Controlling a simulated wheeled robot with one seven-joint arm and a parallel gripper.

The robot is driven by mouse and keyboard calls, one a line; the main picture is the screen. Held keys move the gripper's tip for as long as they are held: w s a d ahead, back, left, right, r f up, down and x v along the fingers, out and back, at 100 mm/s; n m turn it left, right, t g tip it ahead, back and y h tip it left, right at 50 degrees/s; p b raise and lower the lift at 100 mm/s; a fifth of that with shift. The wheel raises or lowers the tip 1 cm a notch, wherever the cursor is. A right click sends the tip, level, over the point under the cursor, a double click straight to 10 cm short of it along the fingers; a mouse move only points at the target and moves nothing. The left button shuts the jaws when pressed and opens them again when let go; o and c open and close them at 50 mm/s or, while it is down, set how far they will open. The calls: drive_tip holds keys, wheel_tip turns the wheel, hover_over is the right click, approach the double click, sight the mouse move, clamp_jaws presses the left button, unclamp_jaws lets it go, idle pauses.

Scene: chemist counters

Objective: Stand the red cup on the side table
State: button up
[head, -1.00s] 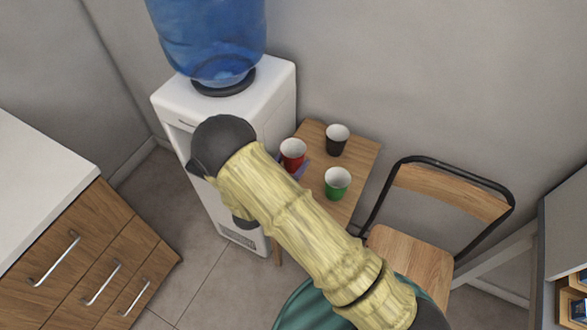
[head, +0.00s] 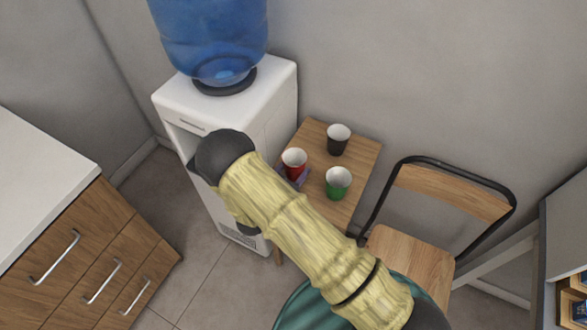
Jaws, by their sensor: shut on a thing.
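The red cup (head: 294,163) is upright, its white inside showing, over the left part of the wooden side table (head: 352,199). Its lower part is partly hidden by my arm, and I cannot tell whether its base touches the table. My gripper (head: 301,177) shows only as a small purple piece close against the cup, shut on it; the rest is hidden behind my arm.
A black cup (head: 338,140) stands behind and to the right of the red one, and a green cup (head: 338,183) to its front right. A water dispenser (head: 270,107) adjoins the table's left side. A chair (head: 412,255) stands to the right.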

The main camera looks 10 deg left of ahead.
drive_tip(key=o, duration=1)
drive_tip(key=shift+c, duration=0.2)
drive_tip(key=shift+r, duration=0.1)
drive_tip(key=b+v, duration=0.1)
drive_tip(key=v, duration=1.1)
